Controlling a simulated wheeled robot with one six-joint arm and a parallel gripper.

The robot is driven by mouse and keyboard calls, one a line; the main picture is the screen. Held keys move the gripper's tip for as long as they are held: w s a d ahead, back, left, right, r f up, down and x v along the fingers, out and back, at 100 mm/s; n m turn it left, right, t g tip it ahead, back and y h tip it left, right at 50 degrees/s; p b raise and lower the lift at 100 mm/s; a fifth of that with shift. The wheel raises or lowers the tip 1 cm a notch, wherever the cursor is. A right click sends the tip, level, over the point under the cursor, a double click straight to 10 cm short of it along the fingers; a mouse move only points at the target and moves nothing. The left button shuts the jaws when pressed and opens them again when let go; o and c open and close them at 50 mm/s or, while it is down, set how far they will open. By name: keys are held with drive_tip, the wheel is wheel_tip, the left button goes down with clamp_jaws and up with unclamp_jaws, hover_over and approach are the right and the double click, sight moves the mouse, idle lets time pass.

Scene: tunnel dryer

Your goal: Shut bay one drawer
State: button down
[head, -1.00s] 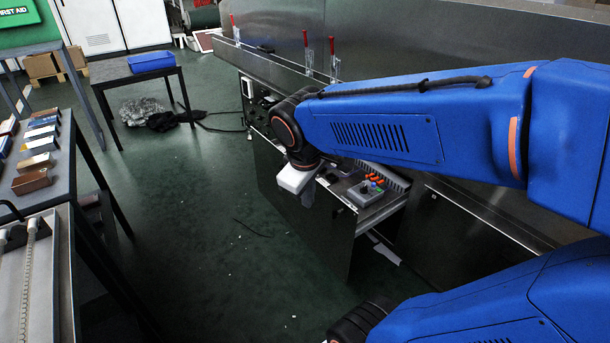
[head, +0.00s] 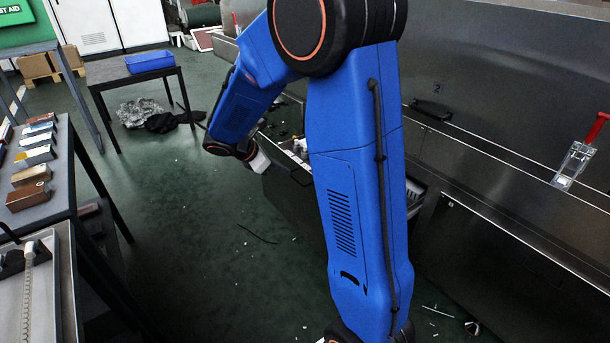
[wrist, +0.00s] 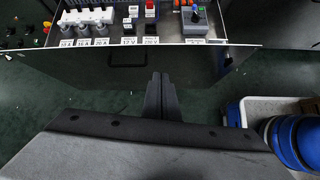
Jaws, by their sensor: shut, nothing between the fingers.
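An open drawer (head: 290,197) stands out from the steel dryer side, partly hidden behind my arm in the head view. No bay number shows on it. In the wrist view its metal front rim (wrist: 95,46) crosses the upper picture, with labelled fuses, switches and a grey control box inside. Its dark, shiny front panel (wrist: 90,75) faces the camera below the rim. My gripper (wrist: 160,80) is shut and empty, its fingertips over the front panel just below the rim. Whether they touch it I cannot tell. The gripper's pale body (head: 258,162) is outside the drawer front in the head view.
A panel marked 2 with a black handle (head: 432,109) is to the right.

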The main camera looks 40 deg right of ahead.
drive_tip(key=w+f+n, duration=0.2)
drive_tip(key=w, duration=0.1)
approach(312, 177)
wheel_tip(312, 177, down, 4)
drive_tip(key=d, duration=0.2)
drive_tip(key=shift+d+f+h, duration=0.15)
drive_tip(key=shift+d+h, duration=0.25)
drive_tip(key=shift+d, duration=0.3)
drive_tip(key=shift+d, duration=0.1)
drive_tip(key=d, duration=2.7)
drive_tip(key=shift+w, duration=0.45)
